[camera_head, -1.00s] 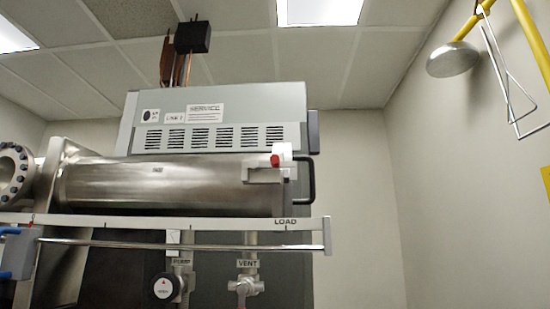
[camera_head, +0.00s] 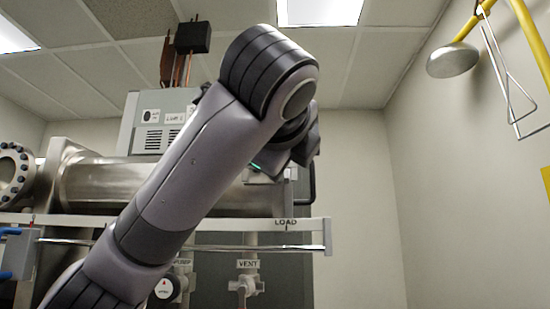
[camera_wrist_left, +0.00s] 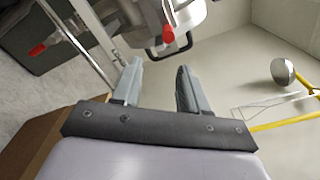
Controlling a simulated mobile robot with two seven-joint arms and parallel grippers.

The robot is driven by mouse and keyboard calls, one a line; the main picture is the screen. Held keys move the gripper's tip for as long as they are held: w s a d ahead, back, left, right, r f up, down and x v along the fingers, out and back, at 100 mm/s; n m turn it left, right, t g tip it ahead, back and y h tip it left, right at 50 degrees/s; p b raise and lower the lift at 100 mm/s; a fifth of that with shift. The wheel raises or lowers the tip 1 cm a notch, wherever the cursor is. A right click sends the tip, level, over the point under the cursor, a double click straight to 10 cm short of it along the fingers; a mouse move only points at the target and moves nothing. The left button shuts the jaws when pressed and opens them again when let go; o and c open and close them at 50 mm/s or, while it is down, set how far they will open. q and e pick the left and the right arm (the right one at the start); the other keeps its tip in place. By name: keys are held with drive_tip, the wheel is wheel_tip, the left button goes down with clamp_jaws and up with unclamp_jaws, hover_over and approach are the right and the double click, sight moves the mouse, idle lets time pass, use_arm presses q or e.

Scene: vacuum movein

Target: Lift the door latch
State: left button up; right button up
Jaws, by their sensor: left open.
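The door latch with its red knob (camera_wrist_left: 168,35) shows in the left wrist view at the load end of the steel chamber (camera_head: 100,182). A black looped door handle (camera_wrist_left: 158,55) is just below the knob in that view. My left gripper (camera_wrist_left: 158,70) is open and empty, its fingertips pointing toward the handle and knob but apparently short of them. In the head view my left arm covers the latch, and my gripper is mostly hidden behind its own wrist. My right gripper is not in view.
A rail labelled LOAD (camera_head: 318,224) runs below the chamber, with the VENT valve (camera_head: 246,285) under it. A shower head (camera_head: 453,60) with a pull handle (camera_head: 510,85) hangs at the right wall. Open space lies right of the chamber.

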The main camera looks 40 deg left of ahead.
use_arm(q)
drive_tip(key=shift+y, duration=0.4)
drive_tip(key=w+a, duration=0.1)
drive_tip(key=w+a+r+p, duration=0.1)
drive_tip(key=w+a, duration=0.1)
drive_tip(key=w+a+p, duration=0.1)
drive_tip(key=shift+w+a+r, duration=0.2)
drive_tip(key=shift+a+r, duration=0.1)
drive_tip(key=shift+r, duration=0.05)
clamp_jaws()
